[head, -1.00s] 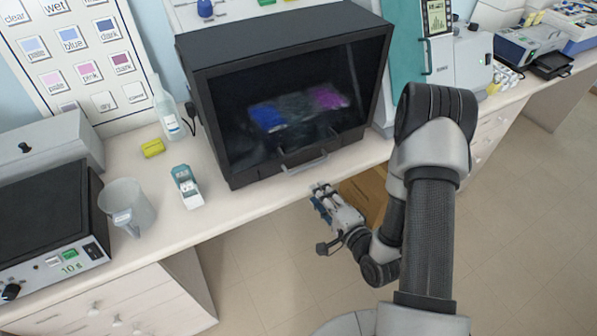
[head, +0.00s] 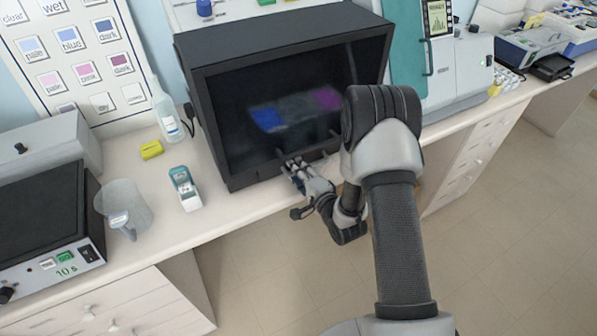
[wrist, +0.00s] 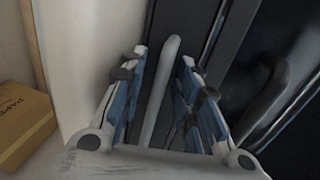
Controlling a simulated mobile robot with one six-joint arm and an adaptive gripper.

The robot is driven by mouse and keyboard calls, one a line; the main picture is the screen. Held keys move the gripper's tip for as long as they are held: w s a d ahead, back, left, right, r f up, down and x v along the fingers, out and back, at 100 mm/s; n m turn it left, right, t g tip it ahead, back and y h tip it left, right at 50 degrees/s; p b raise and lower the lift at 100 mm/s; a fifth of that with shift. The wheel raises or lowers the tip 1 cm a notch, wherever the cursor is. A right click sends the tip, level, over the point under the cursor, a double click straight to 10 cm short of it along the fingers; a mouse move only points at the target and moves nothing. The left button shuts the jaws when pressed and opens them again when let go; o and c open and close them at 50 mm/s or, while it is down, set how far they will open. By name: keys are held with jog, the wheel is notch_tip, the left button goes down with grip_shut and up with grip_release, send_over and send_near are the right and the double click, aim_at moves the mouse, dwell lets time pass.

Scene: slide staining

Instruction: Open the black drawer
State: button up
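The black drawer (head: 240,180) appears to be the low front of a black cabinet (head: 195,110) with a dark glass window, standing on the bench. My gripper (head: 290,165) is at the lower front of the cabinet and covers the handle there. In the wrist view, the grey bar handle (wrist: 160,90) lies between the two blue-and-white fingers of my gripper (wrist: 163,72). The fingers are open with gaps on both sides of the bar. The drawer front (wrist: 190,28) looks shut.
A teal-and-white device (head: 186,188), a beaker (head: 125,208), a yellow block (head: 151,149) and a bottle (head: 168,120) stand left of the cabinet. A cardboard box (wrist: 22,120) is at the left in the wrist view. The floor before the bench is clear.

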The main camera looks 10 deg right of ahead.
jog(key=shift+c, duration=0.2)
grip_shut()
dwell(0.5)
